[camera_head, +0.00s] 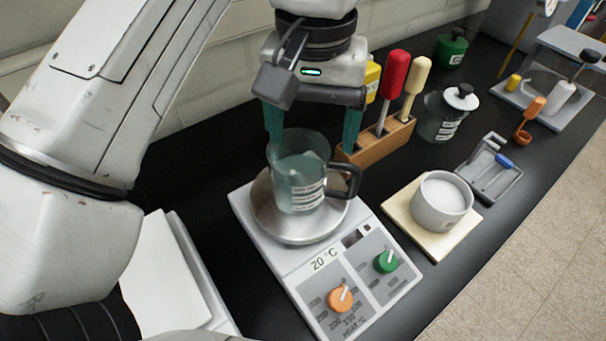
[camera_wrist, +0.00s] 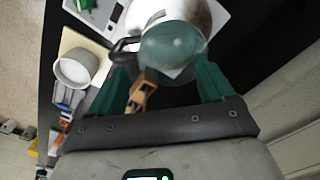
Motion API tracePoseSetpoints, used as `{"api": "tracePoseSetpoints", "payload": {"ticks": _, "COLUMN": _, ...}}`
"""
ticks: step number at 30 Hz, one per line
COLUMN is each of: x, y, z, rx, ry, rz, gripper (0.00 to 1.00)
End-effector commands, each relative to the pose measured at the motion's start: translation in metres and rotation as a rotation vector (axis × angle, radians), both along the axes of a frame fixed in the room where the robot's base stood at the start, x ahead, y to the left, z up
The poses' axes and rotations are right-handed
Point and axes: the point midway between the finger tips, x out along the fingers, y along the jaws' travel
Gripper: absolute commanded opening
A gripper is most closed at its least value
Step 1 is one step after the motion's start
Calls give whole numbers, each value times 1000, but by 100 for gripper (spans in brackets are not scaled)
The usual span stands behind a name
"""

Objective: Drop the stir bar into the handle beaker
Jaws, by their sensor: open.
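The handle beaker (camera_head: 296,178), clear and greenish with a dark handle, stands upright on the round metal plate of the hotplate (camera_head: 283,262). My gripper (camera_head: 312,142) is open, its teal fingers pointing down at the beaker's rim, one on each side in the picture. In the wrist view the beaker (camera_wrist: 172,46) appears just beyond and between the open fingertips (camera_wrist: 162,72). I see nothing held. A small blue rod (camera_head: 504,160), possibly the stir bar, lies in a grey tray (camera_head: 475,180) at the right. I cannot clearly tell what is inside the beaker.
A wooden block (camera_head: 378,146) with red and cream handled tools stands just right of my gripper. A white bowl (camera_head: 441,201) sits on a pale board, with a lidded glass jar (camera_head: 446,112) behind. A green container (camera_head: 452,50) stands farther back. Black bench lies clear along the front right.

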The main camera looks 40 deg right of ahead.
Motion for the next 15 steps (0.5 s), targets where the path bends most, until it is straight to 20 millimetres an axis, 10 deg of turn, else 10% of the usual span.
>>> {"api": "tracePoseSetpoints", "payload": {"ticks": 15, "x": 0, "y": 0, "z": 16, "rx": 0, "ry": 0, "rz": 0, "gripper": 82}}
